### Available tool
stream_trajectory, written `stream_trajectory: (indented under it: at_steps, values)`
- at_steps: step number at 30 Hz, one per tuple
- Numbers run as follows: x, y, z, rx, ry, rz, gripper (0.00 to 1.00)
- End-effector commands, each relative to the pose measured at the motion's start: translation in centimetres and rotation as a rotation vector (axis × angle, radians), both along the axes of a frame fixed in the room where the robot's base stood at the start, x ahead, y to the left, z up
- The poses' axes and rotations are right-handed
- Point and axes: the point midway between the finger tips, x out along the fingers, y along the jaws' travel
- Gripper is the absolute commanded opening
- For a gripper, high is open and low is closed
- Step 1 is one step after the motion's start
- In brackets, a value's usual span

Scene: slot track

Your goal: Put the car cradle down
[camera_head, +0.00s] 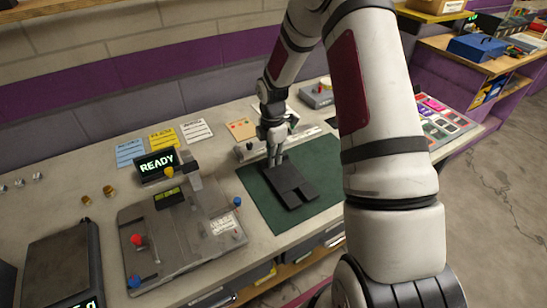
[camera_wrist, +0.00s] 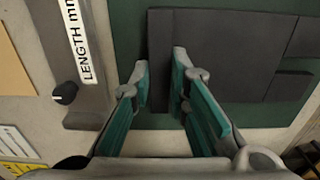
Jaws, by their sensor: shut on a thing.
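The car cradle (camera_head: 290,188) is a dark, flat, stepped block over the green mat (camera_head: 325,160). My gripper (camera_head: 273,160) points down at the cradle's far left end. In the wrist view the cradle (camera_wrist: 235,45) fills the upper right, and the fingers of my gripper (camera_wrist: 160,66) are shut on the raised wall along its left edge. The cradle looks level and lies within the mat's outline. I cannot tell whether its underside touches the mat.
A grey fixture (camera_head: 185,240) with coloured knobs and a READY display (camera_head: 157,163) stand left of the mat. A LENGTH mm rail (camera_wrist: 82,40) runs beside the mat. A panel of coloured tiles (camera_head: 440,122) lies right, partly behind my arm.

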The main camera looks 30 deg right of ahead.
Motion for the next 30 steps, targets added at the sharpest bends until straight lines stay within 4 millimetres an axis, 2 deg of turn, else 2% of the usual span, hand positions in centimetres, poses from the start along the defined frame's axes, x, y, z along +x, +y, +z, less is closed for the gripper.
stream_trajectory:
  at_steps: [2, 12, 13, 15, 25, 30]
  values:
    - [0.0, 0.0, -0.6, 0.000, 0.000, 0.000, 0.00]
    - [0.0, 0.0, -0.9, 0.000, 0.000, -0.001, 0.00]
    - [0.0, 0.0, -0.9, 0.000, 0.000, -0.001, 0.23]
    - [0.0, 0.0, -0.8, 0.000, 0.000, -0.001, 0.36]
    - [0.0, 0.0, -0.7, -0.001, -0.001, 0.000, 0.36]
    - [0.1, -0.1, 1.1, -0.001, -0.004, -0.001, 0.36]
